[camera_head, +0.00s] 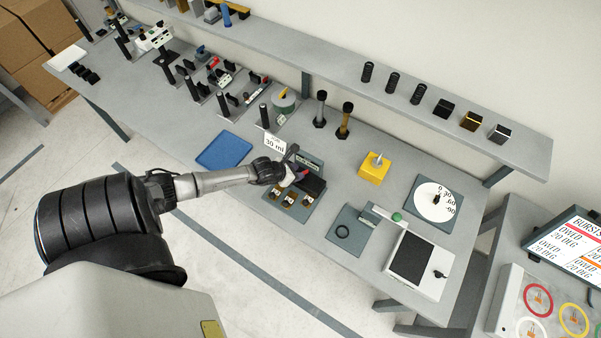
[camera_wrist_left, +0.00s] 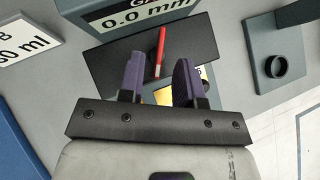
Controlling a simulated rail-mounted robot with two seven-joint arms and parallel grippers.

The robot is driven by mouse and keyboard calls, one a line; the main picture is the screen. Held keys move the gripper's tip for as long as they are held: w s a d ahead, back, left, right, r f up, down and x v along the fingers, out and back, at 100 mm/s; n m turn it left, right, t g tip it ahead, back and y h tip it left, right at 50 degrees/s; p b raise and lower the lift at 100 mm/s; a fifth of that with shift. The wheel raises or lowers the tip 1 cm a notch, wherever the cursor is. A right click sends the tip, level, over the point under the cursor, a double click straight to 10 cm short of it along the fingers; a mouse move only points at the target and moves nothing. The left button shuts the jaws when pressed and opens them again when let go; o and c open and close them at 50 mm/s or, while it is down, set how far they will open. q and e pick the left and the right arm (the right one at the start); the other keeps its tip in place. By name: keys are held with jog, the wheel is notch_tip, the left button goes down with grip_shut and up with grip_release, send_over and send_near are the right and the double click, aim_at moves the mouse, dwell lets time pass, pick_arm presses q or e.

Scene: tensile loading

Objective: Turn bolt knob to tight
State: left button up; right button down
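A thin red bar (camera_wrist_left: 160,52) stands over a dark plate (camera_wrist_left: 197,40) of the gauge fixture in the left wrist view. I cannot tell for sure whether it is the bolt knob. The red part also shows in the head view (camera_head: 303,172), beside my left gripper (camera_head: 290,173). In the left wrist view my left gripper (camera_wrist_left: 160,72) has its two purple fingers apart, with the red bar beyond and between their tips. Contact is not visible. A gold piece (camera_wrist_left: 164,97) shows between the fingers, partly hidden. My right gripper is not in view.
A sign reading 30 ml (camera_head: 275,143) and a blue mat (camera_head: 223,150) lie left of the fixture. Several gold-and-black pieces (camera_head: 289,198) sit in front. A yellow block (camera_head: 373,170) and a mat with a black ring (camera_head: 343,231) are to the right.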

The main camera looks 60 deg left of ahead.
pick_arm(q)
jog(key=shift+x, duration=1.4)
jog(key=shift+c, duration=0.4)
grip_shut()
jog(key=shift+f+b, duration=0.15)
jog(key=shift+b, duration=0.5)
jog(key=shift+m+h, duration=0.4)
